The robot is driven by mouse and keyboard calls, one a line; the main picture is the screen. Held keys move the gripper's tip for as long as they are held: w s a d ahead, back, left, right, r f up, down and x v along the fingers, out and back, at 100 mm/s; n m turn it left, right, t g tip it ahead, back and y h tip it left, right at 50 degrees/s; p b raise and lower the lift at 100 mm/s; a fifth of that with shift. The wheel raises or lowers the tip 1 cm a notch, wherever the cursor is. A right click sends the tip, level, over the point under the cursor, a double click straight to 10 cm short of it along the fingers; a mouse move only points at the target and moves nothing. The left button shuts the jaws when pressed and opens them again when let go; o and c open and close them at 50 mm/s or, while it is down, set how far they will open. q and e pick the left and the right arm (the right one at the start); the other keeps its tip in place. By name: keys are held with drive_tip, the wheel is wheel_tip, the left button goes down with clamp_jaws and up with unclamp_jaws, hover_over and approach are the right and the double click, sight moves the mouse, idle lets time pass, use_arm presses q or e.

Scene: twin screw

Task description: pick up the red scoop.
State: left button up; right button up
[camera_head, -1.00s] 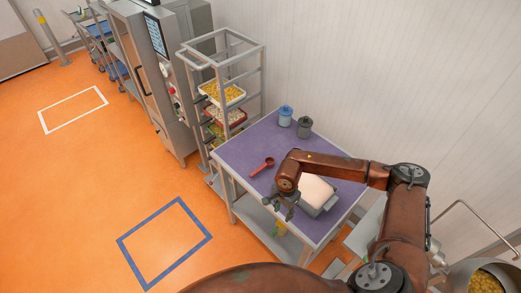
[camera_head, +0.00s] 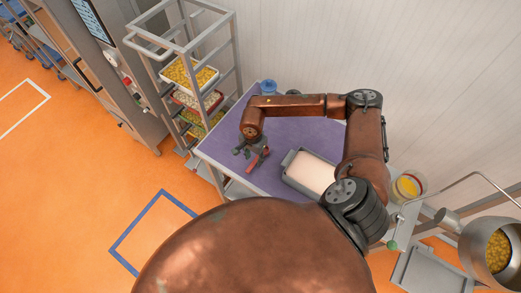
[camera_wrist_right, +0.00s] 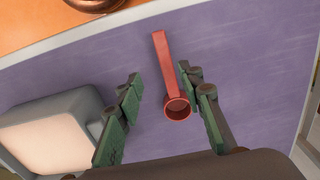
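The red scoop (camera_wrist_right: 163,62) lies on the purple top of the table (camera_head: 285,130). In the right wrist view its handle points up and away, and its round cup is near the right finger. It also shows in the head view (camera_head: 260,157), partly covered by my right gripper (camera_head: 245,148). In the wrist view my right gripper (camera_wrist_right: 160,82) is open, with the scoop between its two green fingers, closer to the right one. I cannot tell whether that finger touches it. My left gripper is not in view.
A grey tray with pale contents (camera_head: 287,176) lies on the table beside the gripper; it also shows in the wrist view (camera_wrist_right: 93,98). A blue canister (camera_head: 268,86) stands at the back. A rack with food trays (camera_head: 235,60) stands left of the table.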

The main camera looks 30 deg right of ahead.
sight(253, 163)
drive_tip(key=f+p, duration=0.1)
drive_tip(key=f, duration=0.1)
drive_tip(key=w+f+p, duration=0.1)
drive_tip(key=shift+w+f, duration=0.15)
drive_tip(key=shift+f, duration=0.2)
drive_tip(key=shift+s+d+f, duration=0.1)
drive_tip(key=shift+s+f, duration=0.05)
drive_tip(key=shift+f, duration=0.35)
drive_tip(key=shift+s+d+f, duration=0.1)
drive_tip(key=shift+f, duration=0.35)
drive_tip(key=shift+w+a+f, duration=0.1)
drive_tip(key=shift+w, duration=0.1)
drive_tip(key=shift+c, duration=0.8)
drive_tip(key=shift+s, duration=0.1)
drive_tip(key=c, duration=0.6)
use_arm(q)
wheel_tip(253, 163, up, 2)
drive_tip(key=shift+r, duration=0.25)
use_arm(e)
clamp_jaws()
